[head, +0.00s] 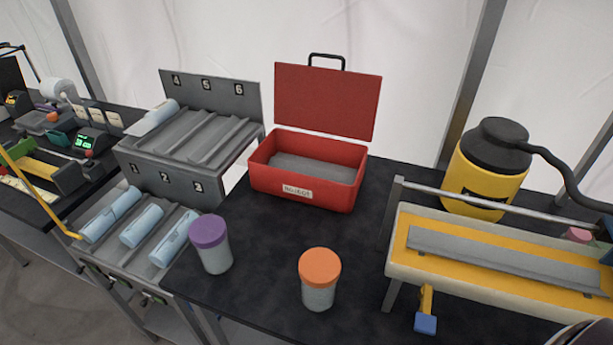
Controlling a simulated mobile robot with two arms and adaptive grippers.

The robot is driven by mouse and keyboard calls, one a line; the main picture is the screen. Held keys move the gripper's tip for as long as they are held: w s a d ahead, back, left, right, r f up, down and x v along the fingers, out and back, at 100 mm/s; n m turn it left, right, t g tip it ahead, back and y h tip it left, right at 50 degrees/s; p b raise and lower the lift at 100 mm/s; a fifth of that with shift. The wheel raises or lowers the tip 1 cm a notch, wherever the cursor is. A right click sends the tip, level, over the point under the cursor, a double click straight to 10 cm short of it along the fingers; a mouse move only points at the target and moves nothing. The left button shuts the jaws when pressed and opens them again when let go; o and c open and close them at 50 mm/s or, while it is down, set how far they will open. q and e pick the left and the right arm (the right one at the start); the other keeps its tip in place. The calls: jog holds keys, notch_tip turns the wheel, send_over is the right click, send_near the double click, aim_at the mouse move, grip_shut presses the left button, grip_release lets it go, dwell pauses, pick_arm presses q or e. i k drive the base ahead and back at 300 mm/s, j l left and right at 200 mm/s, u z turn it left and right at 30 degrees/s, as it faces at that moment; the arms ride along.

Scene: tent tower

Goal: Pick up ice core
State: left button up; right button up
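Several pale blue cylinders that look like ice cores lie in a grey two-level rack (130,165). On the lower level, under labels 1, 2 and 3, lie a left core (112,215), a middle core (141,226) and a right core (174,238). A further pale cylinder (155,116) lies on the upper level under label 4. The upper channels under 5 and 6 look empty. Neither of my grippers shows in the head view.
An open red box (312,203) stands on the black table (250,255). A purple-lidded jar (210,243) and an orange-lidded jar (319,278) stand near the front edge. At the right are a yellow-grey tray bench (490,260) and a yellow-black canister (485,175).

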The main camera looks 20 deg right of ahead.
aim_at(98, 225)
jog(key=z, duration=0.35)
jog(key=i+j+z, duration=0.1)
jog(key=j+z, duration=1.2)
jog(key=i+j, duration=0.05)
jog(key=j, duration=0.05)
